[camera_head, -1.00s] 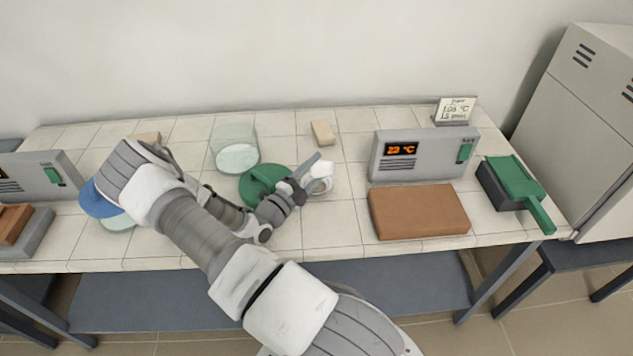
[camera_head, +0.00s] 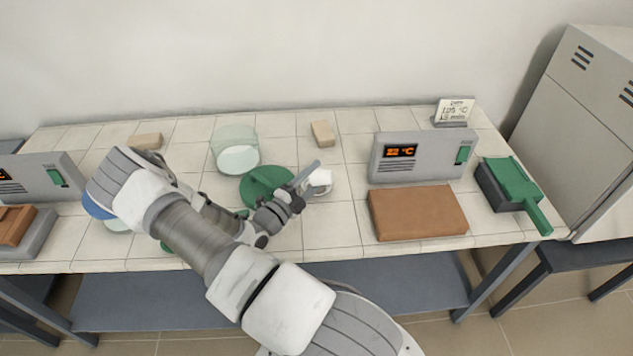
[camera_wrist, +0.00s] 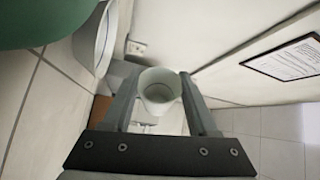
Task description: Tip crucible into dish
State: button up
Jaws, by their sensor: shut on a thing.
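The white crucible (camera_head: 321,177) is held by my gripper (camera_head: 304,182) above the tiled bench top, and it looks tilted. In the wrist view the crucible (camera_wrist: 159,85) sits between the two fingers with its round mouth facing the camera. My gripper (camera_wrist: 160,98) is shut on it. A pale, shallow rim, which looks like the dish (camera_head: 318,192), shows just below the crucible in the head view. The crucible partly hides it, and I cannot tell whether they touch. Any contents are not clear.
A green lid (camera_head: 266,187) lies left of my gripper, with a glass jar (camera_head: 237,160) behind it. A beige block (camera_head: 323,134) lies behind.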

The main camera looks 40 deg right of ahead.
jog(key=shift+w+d+r+m+y+p, duration=0.15)
jog(key=shift+d+m+p, duration=0.1)
jog(key=shift+d+m, duration=0.2)
jog(key=shift+s+d+r+m+y+p, duration=0.1)
jog(key=shift+d+m+y+p, duration=0.15)
jog(key=shift+m, duration=0.3)
jog(key=shift+w+d+f+m, duration=0.1)
jog(key=shift+d+f+m, duration=0.1)
jog(key=shift+m, duration=0.1)
jog(key=shift+r, duration=0.1)
jog(key=shift+s+r+m+y+p, duration=0.15)
jog(key=shift+m+y+p, duration=0.25)
jog(key=shift+m+p, duration=0.45)
jog(key=shift+s+d+f+m+y+p, duration=0.2)
jog(key=shift+f+m+y+p, duration=0.15)
jog(key=shift+m, duration=0.5)
jog(key=shift+s+m+y+p, duration=0.25)
jog(key=shift+m+y+p, duration=0.3)
jog(key=shift+m+p, duration=0.35)
jog(key=shift+f+m+y, duration=0.25)
jog(key=shift+m+y, duration=0.05)
jog(key=shift+m, duration=0.4)
